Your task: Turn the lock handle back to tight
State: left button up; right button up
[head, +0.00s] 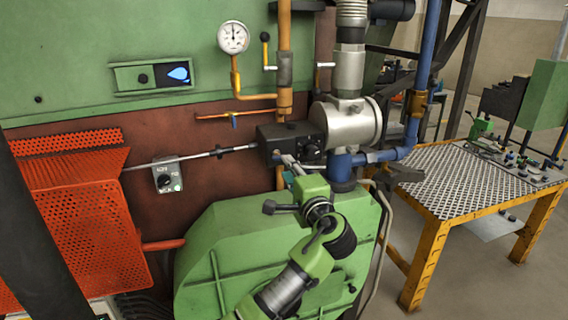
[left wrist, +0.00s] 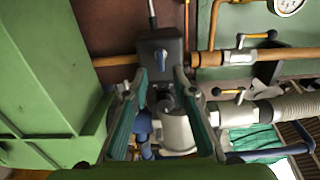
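My left gripper (head: 290,163) reaches up to a black box (head: 272,137) in the head view, close to its lower side. In the left wrist view, my green fingers (left wrist: 161,75) stand apart, with the box (left wrist: 160,42) just beyond the tips. In the head view the gripper partly covers this spot. My right gripper is not in view.
A thin rod (head: 218,153) runs left from the box. A silver cylinder (head: 346,124) and a blue pipe (head: 388,154) crowd its right. A green furnace cover (head: 225,250) lies below. A yellow-framed table (head: 470,178) stands right, with open floor before it.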

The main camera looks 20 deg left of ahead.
pick_arm(q)
jog(key=v, duration=0.6)
jog(key=shift+s+d, duration=0.2)
jog(key=shift+s, duration=0.05)
